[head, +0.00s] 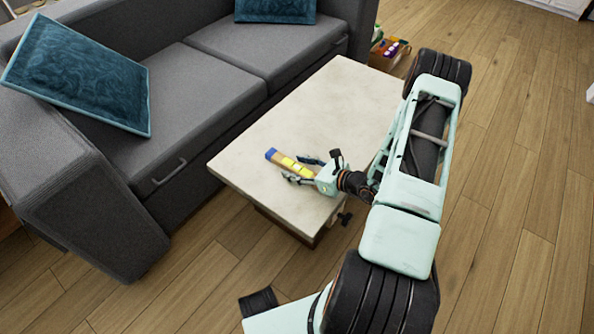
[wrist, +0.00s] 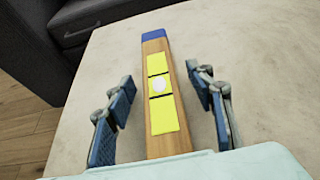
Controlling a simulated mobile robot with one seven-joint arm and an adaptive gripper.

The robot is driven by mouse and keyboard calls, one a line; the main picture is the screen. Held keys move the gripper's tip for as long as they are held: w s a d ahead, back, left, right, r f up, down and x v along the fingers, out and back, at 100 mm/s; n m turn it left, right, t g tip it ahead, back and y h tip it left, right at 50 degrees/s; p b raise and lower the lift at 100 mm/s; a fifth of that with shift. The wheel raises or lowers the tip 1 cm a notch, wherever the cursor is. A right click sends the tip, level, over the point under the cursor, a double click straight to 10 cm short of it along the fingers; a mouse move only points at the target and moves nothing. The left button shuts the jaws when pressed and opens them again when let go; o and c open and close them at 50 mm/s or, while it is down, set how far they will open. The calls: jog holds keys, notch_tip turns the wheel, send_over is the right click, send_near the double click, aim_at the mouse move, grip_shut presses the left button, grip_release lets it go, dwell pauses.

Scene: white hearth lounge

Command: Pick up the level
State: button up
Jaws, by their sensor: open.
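The level (head: 285,162) is a wooden bar with a blue end and yellow panels, lying on the pale coffee table (head: 335,100). In the wrist view the level (wrist: 158,95) runs away from me between my two fingers, with a white round spot between its yellow panels. My gripper (head: 302,170) is open at the table's near end, with a finger on each side of the level. In the wrist view my gripper (wrist: 162,110) shows a gap between each blue finger pad and the bar. The level's near end is hidden by the gripper body.
A grey sofa (head: 190,85) with blue cushions (head: 80,75) stands along the table's left side. Colourful small objects (head: 390,47) sit beyond the table's far end. Wooden floor (head: 510,150) is open to the right. The tabletop beyond the level is clear.

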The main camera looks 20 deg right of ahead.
jog(key=shift+c, duration=0.3)
grip_shut()
jog(key=shift+r, duration=0.1)
